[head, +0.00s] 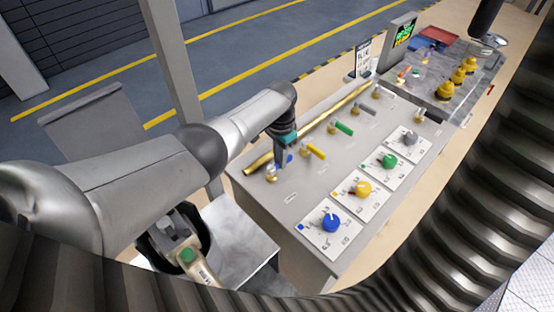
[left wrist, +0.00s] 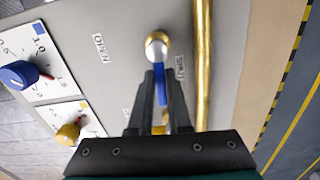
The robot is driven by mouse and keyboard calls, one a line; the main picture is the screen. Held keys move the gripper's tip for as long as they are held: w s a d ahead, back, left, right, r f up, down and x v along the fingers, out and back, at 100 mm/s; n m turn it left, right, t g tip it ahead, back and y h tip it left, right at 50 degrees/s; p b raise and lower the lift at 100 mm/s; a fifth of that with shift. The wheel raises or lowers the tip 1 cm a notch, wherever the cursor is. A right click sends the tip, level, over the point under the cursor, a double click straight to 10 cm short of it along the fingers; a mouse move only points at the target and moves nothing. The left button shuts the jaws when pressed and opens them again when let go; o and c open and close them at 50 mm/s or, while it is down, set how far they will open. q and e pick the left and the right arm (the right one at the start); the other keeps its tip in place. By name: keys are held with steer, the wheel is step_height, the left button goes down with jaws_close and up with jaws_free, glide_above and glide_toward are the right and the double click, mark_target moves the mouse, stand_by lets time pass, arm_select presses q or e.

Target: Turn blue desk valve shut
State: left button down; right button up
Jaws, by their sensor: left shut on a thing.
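The blue desk valve has a bright round body with brass (left wrist: 157,46) and a blue lever (left wrist: 161,86). In the left wrist view the lever points from the body down toward my gripper. My left gripper (left wrist: 160,80) is shut on the lever, one dark finger on each side. In the head view my left gripper (head: 283,160) is at the desk's near left end, beside the valve's brass base (head: 271,174); only a bit of blue (head: 290,158) shows. The OPEN label (left wrist: 101,47) is left of the valve; the SHUT label (left wrist: 180,68) is right of the lever.
A gold pipe (left wrist: 203,60) runs close beside the valve. The yellow (head: 316,151), green (head: 343,128) and grey (head: 365,110) levers stand farther along the desk. A blue dial (head: 331,222) and other coloured dials line the near side. A grey post (head: 178,70) stands behind my arm.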

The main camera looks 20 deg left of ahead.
arm_select(q)
steer(key=shift+a+n, duration=0.15)
steer(key=shift+n, duration=0.35)
steer(key=c, duration=0.9)
jaws_free()
steer(key=shift+o, duration=0.2)
steer(key=shift+r, duration=0.15)
steer(key=shift+w+r, duration=0.1)
steer(key=shift+r, duration=0.15)
step_height(320, 180, up, 7)
steer(key=p, duration=0.2)
steer(key=shift+r+p, duration=0.15)
steer(key=shift+p, duration=0.2)
step_height(320, 180, up, 7)
